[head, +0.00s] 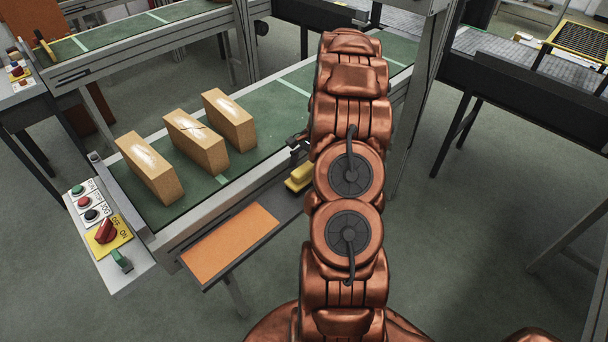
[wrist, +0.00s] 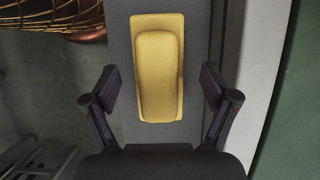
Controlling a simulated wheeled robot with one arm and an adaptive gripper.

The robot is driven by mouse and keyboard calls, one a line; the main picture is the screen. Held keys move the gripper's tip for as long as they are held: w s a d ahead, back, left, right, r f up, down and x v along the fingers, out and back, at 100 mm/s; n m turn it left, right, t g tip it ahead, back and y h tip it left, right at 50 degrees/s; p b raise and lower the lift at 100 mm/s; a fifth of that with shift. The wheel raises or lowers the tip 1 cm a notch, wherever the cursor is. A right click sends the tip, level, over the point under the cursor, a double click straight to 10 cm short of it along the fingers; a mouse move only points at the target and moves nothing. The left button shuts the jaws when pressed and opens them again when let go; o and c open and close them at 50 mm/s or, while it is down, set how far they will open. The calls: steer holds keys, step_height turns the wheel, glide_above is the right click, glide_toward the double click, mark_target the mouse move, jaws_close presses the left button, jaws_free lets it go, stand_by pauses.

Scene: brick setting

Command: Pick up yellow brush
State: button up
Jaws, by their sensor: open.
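The yellow brush (wrist: 158,75) lies on a narrow dark grey shelf (wrist: 203,30) in the wrist view, its long side running up the picture. My gripper (wrist: 160,90) is open, with one dark finger on each side of the brush's lower part. Clear gaps show between the fingers and the brush; I cannot tell the height between them. In the head view the brush (head: 300,178) shows just left of my copper-coloured arm, which hides part of it. My gripper (head: 297,143) is mostly hidden there behind the arm.
Three tan bricks (head: 146,168) stand on the green conveyor (head: 260,117) beside the shelf. The conveyor's metal side rail (wrist: 262,80) runs close to the right finger. An orange pad (head: 231,243) lies at the near end of the shelf. A button panel (head: 106,232) is at the left.

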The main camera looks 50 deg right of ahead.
mark_target(302, 179)
steer(key=shift+p+x, duration=0.45)
steer(key=shift+x, duration=1.05)
steer(key=shift+c, duration=0.4)
steer(key=c, duration=1.3)
step_height(302, 179, up, 10)
steer(key=b, duration=0.3)
